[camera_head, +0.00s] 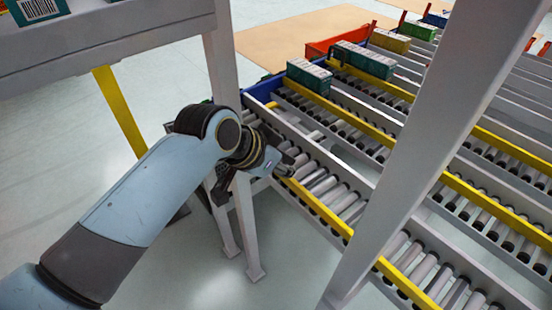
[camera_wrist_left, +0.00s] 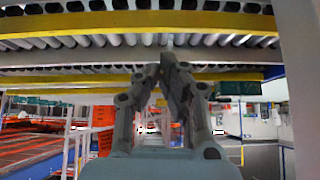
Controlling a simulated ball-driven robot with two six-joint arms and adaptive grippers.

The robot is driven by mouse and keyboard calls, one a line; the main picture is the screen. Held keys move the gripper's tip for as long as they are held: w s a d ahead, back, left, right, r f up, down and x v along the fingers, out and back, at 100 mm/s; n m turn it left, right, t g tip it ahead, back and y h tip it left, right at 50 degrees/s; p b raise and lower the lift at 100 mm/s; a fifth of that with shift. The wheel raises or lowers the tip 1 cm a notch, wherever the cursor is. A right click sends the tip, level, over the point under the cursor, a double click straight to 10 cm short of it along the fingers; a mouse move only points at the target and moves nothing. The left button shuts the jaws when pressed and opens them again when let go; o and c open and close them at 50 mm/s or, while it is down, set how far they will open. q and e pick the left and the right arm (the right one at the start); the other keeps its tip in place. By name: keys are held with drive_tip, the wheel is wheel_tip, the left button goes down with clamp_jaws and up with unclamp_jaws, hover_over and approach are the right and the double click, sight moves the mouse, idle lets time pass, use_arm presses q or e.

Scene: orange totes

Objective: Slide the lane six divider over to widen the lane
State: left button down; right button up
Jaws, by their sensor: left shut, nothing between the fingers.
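Yellow divider strips run along the roller lanes. The nearest yellow divider (camera_head: 318,208) starts beside my left gripper (camera_head: 284,164) in the head view and slopes down to the right. No lane numbers are readable, so I cannot tell which one is lane six's. The left gripper is shut and empty, at the near-left edge of the rack. In the left wrist view its fingers (camera_wrist_left: 167,62) come together below the rollers in the picture, with a yellow divider (camera_wrist_left: 140,24) across the top. I cannot tell whether the fingertips touch a divider. My right gripper is not in view.
A grey post (camera_head: 410,150) crosses the right side, and another post (camera_head: 222,60) stands behind my left arm. Green and white cartons (camera_head: 308,76) sit at the far ends of lanes. A red tote (camera_head: 335,42) is behind them. The nearest roller lane (camera_head: 325,187) is clear of cartons.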

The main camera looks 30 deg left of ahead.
use_arm(q)
drive_tip(key=v, duration=0.4)
drive_tip(key=shift+r, duration=0.25)
drive_tip(key=shift+f, duration=0.15)
